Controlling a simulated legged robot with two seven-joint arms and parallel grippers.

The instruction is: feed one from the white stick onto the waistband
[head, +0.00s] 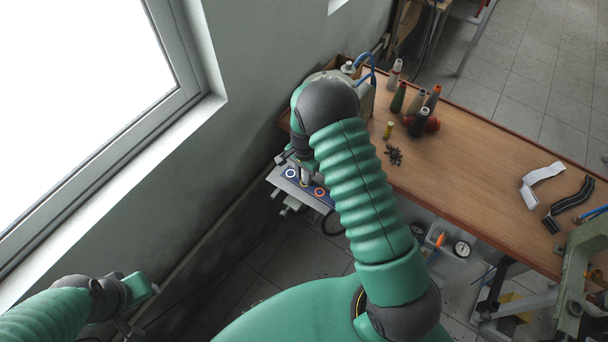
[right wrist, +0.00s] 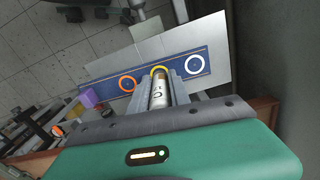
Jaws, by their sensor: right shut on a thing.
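My right gripper (right wrist: 159,88) is shut on a pale, silvery-white stick (right wrist: 159,96) with a dark mark on its side. The stick's far end is over or just in front of the yellow ring on a dark blue band, which looks like the waistband (right wrist: 176,67). I cannot tell whether it touches. The band also carries an orange ring (right wrist: 127,84) and a white ring (right wrist: 195,62). In the head view the band (head: 297,180) lies below my right gripper (head: 306,176), partly hidden by my arm. My left gripper (head: 128,324) is at the lower left, its fingers unclear.
The band lies on a light metal plate (right wrist: 150,45). The wooden table (head: 470,155) carries thread spools (head: 424,117), a small dark pile (head: 394,155), a white strip (head: 539,183) and a black strip (head: 570,202). The wall (head: 246,90) is close on the left.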

